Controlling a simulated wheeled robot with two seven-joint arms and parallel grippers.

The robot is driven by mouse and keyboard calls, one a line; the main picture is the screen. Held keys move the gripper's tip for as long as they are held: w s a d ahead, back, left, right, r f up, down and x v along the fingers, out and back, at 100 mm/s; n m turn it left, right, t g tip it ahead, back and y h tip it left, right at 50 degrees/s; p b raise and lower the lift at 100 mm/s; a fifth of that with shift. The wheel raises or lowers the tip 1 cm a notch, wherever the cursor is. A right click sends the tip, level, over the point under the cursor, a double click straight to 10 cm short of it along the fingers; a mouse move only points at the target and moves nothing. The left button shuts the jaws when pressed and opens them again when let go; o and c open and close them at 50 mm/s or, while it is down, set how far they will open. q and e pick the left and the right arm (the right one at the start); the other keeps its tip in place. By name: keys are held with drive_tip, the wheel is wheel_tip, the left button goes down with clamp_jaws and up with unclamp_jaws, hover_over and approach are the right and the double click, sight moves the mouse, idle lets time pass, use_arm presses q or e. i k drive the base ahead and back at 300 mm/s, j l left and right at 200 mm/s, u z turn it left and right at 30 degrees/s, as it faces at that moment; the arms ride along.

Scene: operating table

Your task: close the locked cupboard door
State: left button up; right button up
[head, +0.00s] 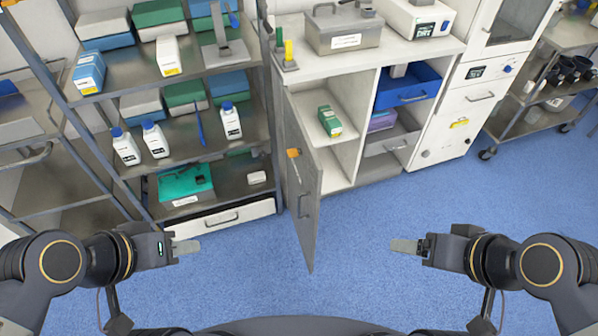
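The grey cupboard door (310,210) stands swung open towards me from the left side of the white cupboard's opening. It has a bar handle and an orange tag (294,153) near its upper hinge side. The open compartment shows a shelf (345,138) with a green box (329,121). My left gripper (187,247) is left of the door, apart from it. My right gripper (404,246) is right of the door, also apart. Both point inward with nothing visible held; their finger gaps cannot be made out from above.
A metal rack (165,200) with bottles and boxes stands left of the cupboard. A blue drawer (408,86) sticks out right of the open compartment. A steel trolley (535,125) stands at the far right. The blue floor (360,270) around the door is clear.

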sight(305, 173)
drive_tip(key=i+j+z, duration=0.35)
drive_tip(key=i+j, duration=0.3)
drive_tip(key=k+j+z, duration=0.1)
drive_tip(key=j+z, duration=0.15)
drive_tip(key=j, duration=0.15)
